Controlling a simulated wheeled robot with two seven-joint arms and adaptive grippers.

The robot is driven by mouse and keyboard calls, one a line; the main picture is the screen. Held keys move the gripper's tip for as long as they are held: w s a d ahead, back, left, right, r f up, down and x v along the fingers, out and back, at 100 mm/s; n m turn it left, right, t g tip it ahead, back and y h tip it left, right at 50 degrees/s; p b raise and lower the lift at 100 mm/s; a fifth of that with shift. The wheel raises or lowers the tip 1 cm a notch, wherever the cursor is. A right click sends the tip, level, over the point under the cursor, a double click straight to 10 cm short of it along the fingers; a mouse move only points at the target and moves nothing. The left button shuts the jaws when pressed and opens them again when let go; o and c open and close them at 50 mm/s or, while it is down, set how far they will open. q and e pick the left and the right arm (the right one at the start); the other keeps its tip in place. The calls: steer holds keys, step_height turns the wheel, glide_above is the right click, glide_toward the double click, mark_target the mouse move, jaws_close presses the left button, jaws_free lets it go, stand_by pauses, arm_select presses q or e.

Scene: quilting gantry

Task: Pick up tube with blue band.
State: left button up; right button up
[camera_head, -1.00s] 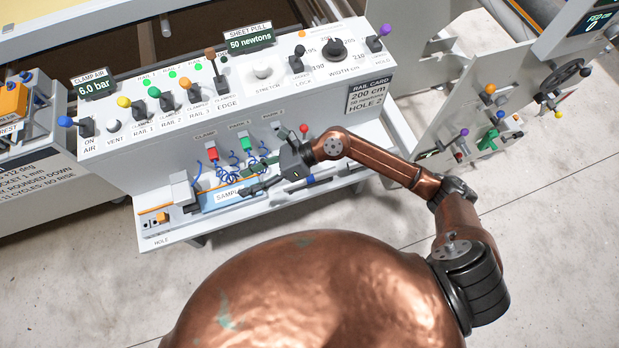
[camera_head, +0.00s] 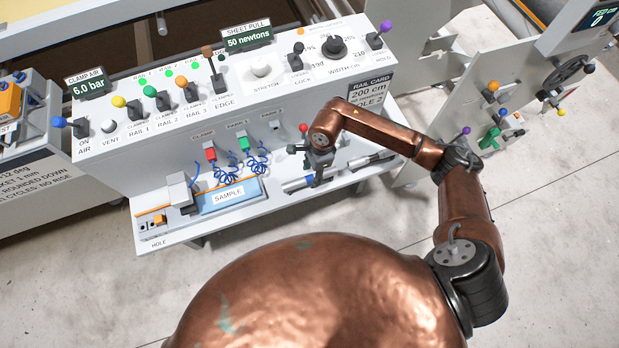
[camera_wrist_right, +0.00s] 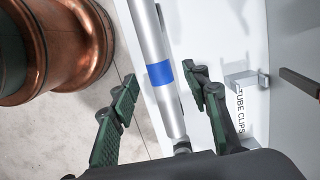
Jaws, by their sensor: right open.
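The tube with the blue band (camera_wrist_right: 152,40) is a silvery grey cylinder. In the right wrist view it runs from the top edge down to near the gripper's palm, with its blue band between the fingertips. My right gripper (camera_wrist_right: 160,84) is open, with a green-padded finger on each side of the tube and a visible gap on both sides. I cannot tell how far the tube lies below the fingers. In the head view my right gripper (camera_head: 317,180) points down over the grey tubes on the console's shelf and hides the blue band. My left gripper is not in view.
The console shelf (camera_head: 240,222) holds a blue SAMPLE block (camera_head: 228,196) left of the gripper. Red (camera_head: 210,154) and green (camera_head: 244,143) connectors with coiled blue hoses hang behind it. In the wrist view a metal clip (camera_wrist_right: 241,80) stands right of the fingers.

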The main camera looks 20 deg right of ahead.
mark_target(310, 179)
step_height(310, 179, down, 2)
steer(key=shift+a+f, duration=0.15)
steer(key=shift+f, duration=0.1)
steer(key=shift+c, duration=0.2)
jaws_close()
